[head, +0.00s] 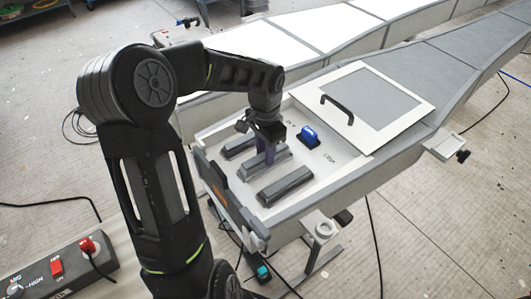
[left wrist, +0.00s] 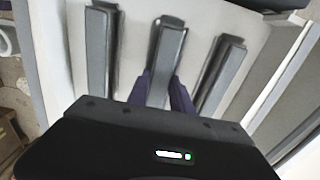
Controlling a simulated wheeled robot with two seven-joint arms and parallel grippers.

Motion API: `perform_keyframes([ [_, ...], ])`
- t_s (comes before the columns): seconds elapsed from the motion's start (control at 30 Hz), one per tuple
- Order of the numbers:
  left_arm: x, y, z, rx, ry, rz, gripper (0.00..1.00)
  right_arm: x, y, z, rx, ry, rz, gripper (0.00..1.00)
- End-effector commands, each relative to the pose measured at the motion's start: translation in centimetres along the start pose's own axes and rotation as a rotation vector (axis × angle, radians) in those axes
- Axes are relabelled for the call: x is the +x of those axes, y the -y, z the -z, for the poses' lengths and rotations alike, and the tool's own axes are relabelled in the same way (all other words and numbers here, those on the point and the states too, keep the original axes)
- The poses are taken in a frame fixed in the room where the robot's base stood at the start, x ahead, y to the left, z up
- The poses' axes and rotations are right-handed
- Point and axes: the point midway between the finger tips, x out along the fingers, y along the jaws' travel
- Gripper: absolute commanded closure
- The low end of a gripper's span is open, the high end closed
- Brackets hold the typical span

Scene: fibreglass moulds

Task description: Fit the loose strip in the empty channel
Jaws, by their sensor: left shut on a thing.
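My left gripper (head: 268,158) points down over the white mould surface (head: 228,188). Its purple fingers (left wrist: 164,92) are closed on the grey strip (left wrist: 165,62) of the middle bar, one finger on each side. This middle bar (head: 277,156) lies between two similar grey bars, one farther away (head: 238,147) and one nearer (head: 286,186). In the left wrist view they show at the left (left wrist: 98,55) and the right (left wrist: 221,72). The held strip lies in line with its channel, but I cannot tell whether it is fully seated. My right gripper is not in view.
A framed grey panel with a black handle (head: 338,108) lies farther right. A switch box (head: 50,270) is at lower left. Cables (head: 374,240) run on the floor.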

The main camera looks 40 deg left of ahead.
Motion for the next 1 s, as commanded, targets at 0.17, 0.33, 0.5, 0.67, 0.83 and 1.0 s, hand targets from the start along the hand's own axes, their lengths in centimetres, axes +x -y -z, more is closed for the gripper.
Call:
perform_keyframes([
  [0.17, 0.90, -0.03, 0.02, 0.002, -0.001, 0.001, 1.00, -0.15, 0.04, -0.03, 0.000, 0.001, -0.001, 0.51],
  [0.33, 0.85, -0.02, 0.05, 0.002, -0.002, 0.001, 1.00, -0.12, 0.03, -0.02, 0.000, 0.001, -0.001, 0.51],
  [0.5, 1.10, -0.02, 0.06, 0.002, -0.002, 0.001, 0.70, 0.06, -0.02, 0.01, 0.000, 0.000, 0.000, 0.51],
  [0.67, 1.11, -0.03, 0.04, 0.001, -0.001, 0.001, 0.57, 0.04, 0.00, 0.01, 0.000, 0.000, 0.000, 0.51],
  [0.83, 1.13, -0.03, 0.02, 0.001, -0.001, 0.000, 0.52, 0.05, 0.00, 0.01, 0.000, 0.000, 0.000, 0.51],
  [1.0, 1.01, -0.03, 0.02, 0.001, -0.001, 0.000, 0.52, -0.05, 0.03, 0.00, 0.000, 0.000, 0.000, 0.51],
])
